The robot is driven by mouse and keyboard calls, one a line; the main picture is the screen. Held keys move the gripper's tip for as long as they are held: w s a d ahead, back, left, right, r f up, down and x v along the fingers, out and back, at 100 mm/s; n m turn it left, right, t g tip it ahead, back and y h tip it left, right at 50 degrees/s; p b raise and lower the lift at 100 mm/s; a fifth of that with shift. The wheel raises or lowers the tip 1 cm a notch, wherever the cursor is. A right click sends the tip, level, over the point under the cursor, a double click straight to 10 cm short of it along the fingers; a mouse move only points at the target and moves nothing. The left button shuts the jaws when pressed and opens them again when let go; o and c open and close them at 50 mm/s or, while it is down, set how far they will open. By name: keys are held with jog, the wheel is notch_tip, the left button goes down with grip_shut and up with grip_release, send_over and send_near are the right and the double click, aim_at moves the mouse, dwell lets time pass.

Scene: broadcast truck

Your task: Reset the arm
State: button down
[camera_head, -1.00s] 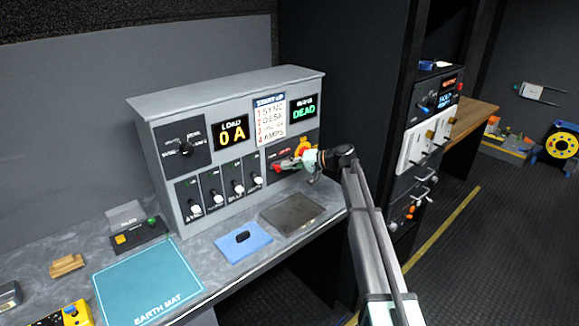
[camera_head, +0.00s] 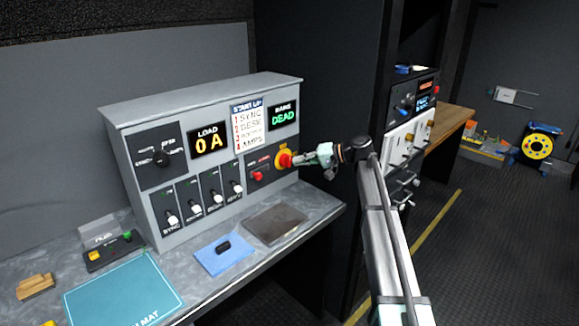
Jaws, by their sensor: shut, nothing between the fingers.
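My arm (camera_head: 385,235) reaches up from the lower right to the grey control desk. My gripper (camera_head: 301,160) is shut and empty, pointing left at the desk's right end. Its tips are right by the red rotary knob on a yellow plate (camera_head: 285,159); I cannot tell whether they touch it. The grey control desk (camera_head: 200,98) has a red button (camera_head: 257,176) on a dark panel, a row of white-tipped switches (camera_head: 204,205) and a black selector knob (camera_head: 162,158). Its displays read "LOAD 0 A" (camera_head: 208,141) and "MAINS DEAD" (camera_head: 283,116).
On the bench lie a blue pad with a black object (camera_head: 224,254), a dark flat plate (camera_head: 274,225), a teal earth mat (camera_head: 125,292), a small button box (camera_head: 114,250) and a wooden block (camera_head: 35,287). A dark rack (camera_head: 408,110) stands behind my arm. Open floor lies right.

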jog(key=shift+s+d+r, duration=0.1)
jog(key=shift+d, duration=0.2)
jog(key=shift+r, duration=0.1)
